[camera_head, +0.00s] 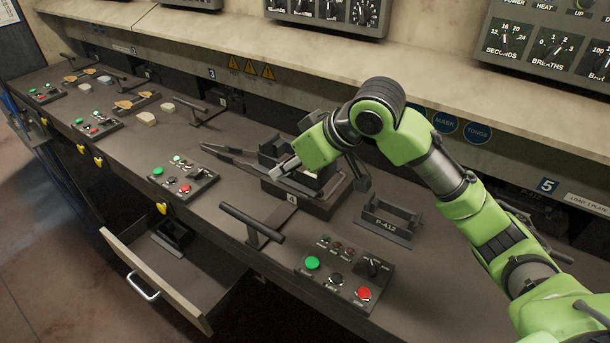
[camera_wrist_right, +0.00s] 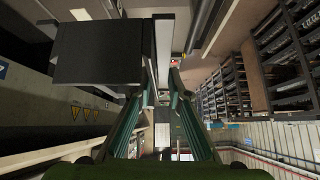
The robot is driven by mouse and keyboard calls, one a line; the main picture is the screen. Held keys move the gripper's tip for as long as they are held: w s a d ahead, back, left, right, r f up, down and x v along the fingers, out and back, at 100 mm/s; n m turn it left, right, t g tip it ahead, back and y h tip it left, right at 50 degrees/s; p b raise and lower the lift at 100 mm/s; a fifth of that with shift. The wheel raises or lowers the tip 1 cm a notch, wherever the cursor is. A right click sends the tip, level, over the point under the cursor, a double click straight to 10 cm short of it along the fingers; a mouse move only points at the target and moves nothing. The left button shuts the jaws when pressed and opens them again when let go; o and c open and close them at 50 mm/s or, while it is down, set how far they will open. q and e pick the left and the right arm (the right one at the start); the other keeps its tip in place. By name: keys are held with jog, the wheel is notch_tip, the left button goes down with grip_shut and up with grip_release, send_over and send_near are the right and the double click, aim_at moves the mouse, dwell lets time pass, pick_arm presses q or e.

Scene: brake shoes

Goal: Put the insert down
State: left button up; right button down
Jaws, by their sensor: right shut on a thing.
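My right gripper (camera_head: 284,168) is at station 4, over a dark fixture base (camera_head: 318,205), and is shut on a dark insert (camera_head: 273,149). In the right wrist view the insert (camera_wrist_right: 98,52) is a dark block with a pale strip along one side. The fingers of the right gripper (camera_wrist_right: 160,90) close on its near edge. The gripper and arm partly cover the fixture, so I cannot tell whether the insert touches it. My left gripper is not in view.
A dark stand marked P-412 (camera_head: 388,221) is right of the fixture. A button panel (camera_head: 345,273) and a lever handle (camera_head: 252,222) are in front. An open drawer (camera_head: 158,266) below holds a dark part (camera_head: 173,234). A long shelf (camera_head: 330,75) runs behind the bench.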

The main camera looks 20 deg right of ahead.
jog(key=w+d+f+p, duration=0.1)
jog(key=w+d+f, duration=0.1)
jog(key=w, duration=0.1)
jog(key=w+d+f+p, duration=0.1)
jog(key=w+d+f, duration=0.1)
jog(key=w+f, duration=0.1)
jog(key=w+d+f+p, duration=0.1)
jog(key=w+d+f, duration=0.1)
jog(key=w+f, duration=0.1)
jog(key=shift+w, duration=0.85)
jog(key=shift+w+d+f, duration=0.2)
jog(key=shift+w+f, duration=0.15)
jog(key=shift+f, duration=0.2)
notch_tip(320, 180, down, 3)
jog(key=shift+w+d+f+p, duration=0.1)
jog(key=shift+w+f+p, duration=0.05)
jog(key=shift+p, duration=1)
jog(key=shift+f, duration=0.1)
jog(key=shift+f, duration=0.4)
jog(key=c, duration=2)
grip_release()
jog(key=shift+f, duration=0.1)
jog(key=shift+o, duration=0.4)
